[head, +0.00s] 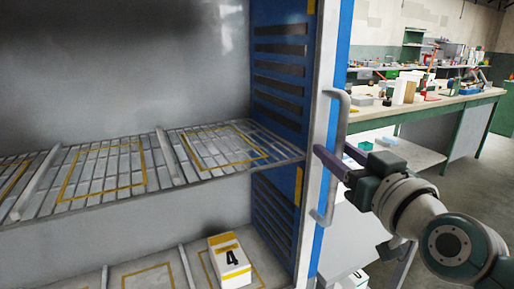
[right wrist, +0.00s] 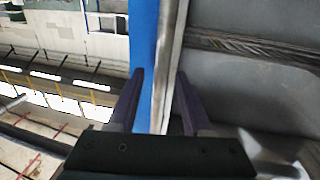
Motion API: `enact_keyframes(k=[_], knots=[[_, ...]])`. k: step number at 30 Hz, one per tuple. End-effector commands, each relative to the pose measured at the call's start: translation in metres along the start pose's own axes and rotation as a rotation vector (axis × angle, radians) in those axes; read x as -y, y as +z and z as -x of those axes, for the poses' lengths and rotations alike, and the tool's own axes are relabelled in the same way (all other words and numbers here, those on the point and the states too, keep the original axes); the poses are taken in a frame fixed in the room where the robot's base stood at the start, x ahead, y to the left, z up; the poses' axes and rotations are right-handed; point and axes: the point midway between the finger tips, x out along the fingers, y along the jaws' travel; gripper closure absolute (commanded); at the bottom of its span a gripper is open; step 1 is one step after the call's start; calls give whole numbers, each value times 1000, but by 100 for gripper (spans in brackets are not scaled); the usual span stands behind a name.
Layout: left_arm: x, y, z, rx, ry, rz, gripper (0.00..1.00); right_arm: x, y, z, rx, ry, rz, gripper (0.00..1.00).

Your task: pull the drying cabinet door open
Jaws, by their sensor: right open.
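The drying cabinet (head: 302,100) fills the left and middle of the head view, with wire shelves and a blue slatted side wall showing inside. A pale upright strip with a blue edge at its right carries a grey vertical bar handle (head: 341,112). My right gripper (head: 328,160) reaches in from the right at mid-handle height. Its purple fingers are open, and one crosses in front of the handle, hiding part of it. In the right wrist view the open fingers (right wrist: 160,100) stand either side of a pale upright edge and a blue strip. I cannot tell whether they touch the handle. My left gripper is not in view.
A white and yellow box marked 4 (head: 229,260) stands on the lower shelf. The upper wire shelf (head: 215,178) holds nothing. A cluttered workbench (head: 425,106) with green legs stands behind at the right. Grey floor (head: 470,190) is clear in front of it.

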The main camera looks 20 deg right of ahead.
Motion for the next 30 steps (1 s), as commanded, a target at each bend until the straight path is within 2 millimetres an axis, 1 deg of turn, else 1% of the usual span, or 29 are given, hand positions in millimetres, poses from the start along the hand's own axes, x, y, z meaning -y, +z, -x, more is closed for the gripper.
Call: enact_keyframes(k=[1, 2, 14, 30], knots=[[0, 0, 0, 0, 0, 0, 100, 0, 0, 0, 0, 0, 0, 52], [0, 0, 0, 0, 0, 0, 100, 0, 0, 0, 0, 0, 0, 55], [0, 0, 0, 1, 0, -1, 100, 0, 0, 0, 0, 0, 0, 100], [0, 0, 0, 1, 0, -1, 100, 0, 0, 0, 0, 1, 0, 100]])
